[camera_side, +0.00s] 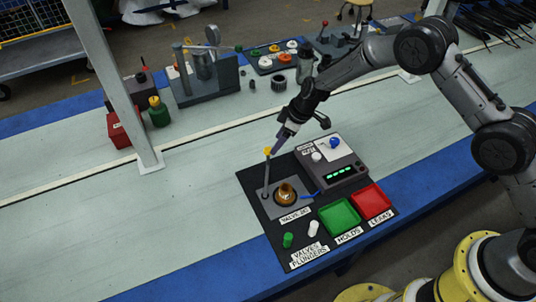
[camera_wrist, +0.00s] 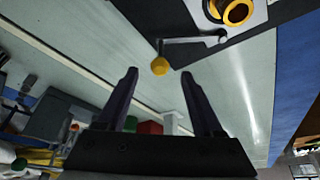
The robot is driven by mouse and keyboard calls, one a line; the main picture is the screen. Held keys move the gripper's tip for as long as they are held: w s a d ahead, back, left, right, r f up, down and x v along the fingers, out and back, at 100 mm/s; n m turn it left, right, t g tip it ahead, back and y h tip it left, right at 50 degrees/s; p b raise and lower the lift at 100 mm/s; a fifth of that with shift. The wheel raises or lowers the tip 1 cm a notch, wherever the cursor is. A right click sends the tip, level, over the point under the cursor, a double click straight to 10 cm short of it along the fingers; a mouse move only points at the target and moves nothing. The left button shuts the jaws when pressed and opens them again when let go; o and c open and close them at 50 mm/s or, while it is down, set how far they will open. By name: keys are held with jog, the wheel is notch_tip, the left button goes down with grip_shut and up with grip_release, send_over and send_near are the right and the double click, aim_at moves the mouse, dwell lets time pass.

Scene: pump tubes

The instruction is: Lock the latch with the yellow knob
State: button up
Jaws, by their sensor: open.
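The latch is a thin metal lever with a yellow knob (camera_side: 267,151) at its top end, standing at the back left of the valve station in the side view. Its foot is on the grey plate beside the brass valve (camera_side: 286,192). In the wrist view the yellow knob (camera_wrist: 160,67) lies just beyond the fingertips, between their lines, and the lever (camera_wrist: 190,41) runs right from it. My gripper (camera_wrist: 158,75) is open with nothing between its fingers. In the side view my gripper (camera_side: 277,146) is close to the knob, and its fingers are hard to separate.
The black board (camera_side: 284,255) carries a green tray (camera_side: 339,216), a red tray (camera_side: 372,201), a grey box with a blue knob (camera_side: 334,143), and green and white plungers. A white post (camera_side: 118,90) stands to the left. The table left of the board is clear.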

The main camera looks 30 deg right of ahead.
aim_at(268, 154)
jog(key=x, duration=0.8)
jog(key=shift+w+a+f, duration=0.15)
jog(key=shift+f, duration=0.2)
grip_shut()
dwell(1.0)
